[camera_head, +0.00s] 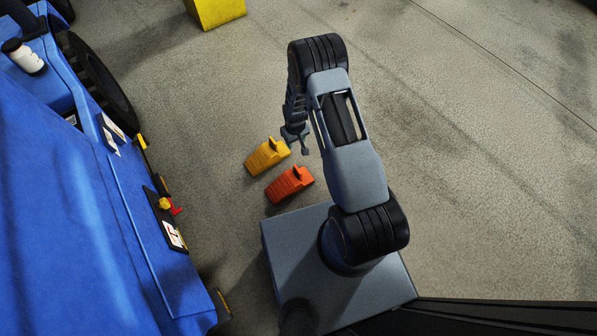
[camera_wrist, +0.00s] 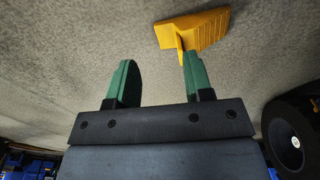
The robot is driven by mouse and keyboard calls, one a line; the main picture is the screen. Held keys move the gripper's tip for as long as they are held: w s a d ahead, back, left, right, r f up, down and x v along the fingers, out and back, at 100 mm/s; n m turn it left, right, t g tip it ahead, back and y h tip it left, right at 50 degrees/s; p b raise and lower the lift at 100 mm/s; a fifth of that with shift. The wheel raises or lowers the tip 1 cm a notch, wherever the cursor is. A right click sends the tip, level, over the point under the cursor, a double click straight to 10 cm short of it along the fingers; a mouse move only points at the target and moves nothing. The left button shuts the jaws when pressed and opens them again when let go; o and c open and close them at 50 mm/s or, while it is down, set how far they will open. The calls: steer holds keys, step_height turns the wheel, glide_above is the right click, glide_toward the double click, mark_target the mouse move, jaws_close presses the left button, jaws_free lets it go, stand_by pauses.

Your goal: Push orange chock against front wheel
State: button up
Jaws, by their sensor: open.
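The orange chock (camera_head: 290,184) lies on the concrete floor in the head view, just in front of my grey base. A yellow chock (camera_head: 267,156) lies beside it, slightly farther away. My gripper (camera_head: 296,141) hangs at the upper right of the yellow chock. In the wrist view, its green fingers (camera_wrist: 157,68) are apart with nothing between them. The yellow chock (camera_wrist: 198,30) shows there beyond the right fingertip; whether they touch is unclear. The orange chock is not in the wrist view. A black wheel (camera_head: 97,78) is under the blue vehicle at left; whether it is the front wheel is unclear.
The blue vehicle (camera_head: 75,210) fills the left side, with a red and yellow fitting (camera_head: 167,204) on its flank. A yellow block (camera_head: 216,10) stands at the top. A black wheel (camera_wrist: 291,138) shows at right in the wrist view. Open floor lies between chocks and vehicle.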

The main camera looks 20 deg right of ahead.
steer(key=b, duration=0.4)
glide_above(298, 169)
steer(key=shift+g, duration=0.3)
step_height(298, 169, down, 14)
steer(key=shift+a, duration=0.1)
step_height(298, 169, down, 9)
steer(key=b, duration=0.7)
steer(key=shift+r, duration=0.15)
jaws_close()
steer(key=shift+r, duration=0.15)
steer(key=shift+w+r+p, duration=0.1)
steer(key=shift+r+p, duration=2.2)
steer(key=shift+r, duration=0.65)
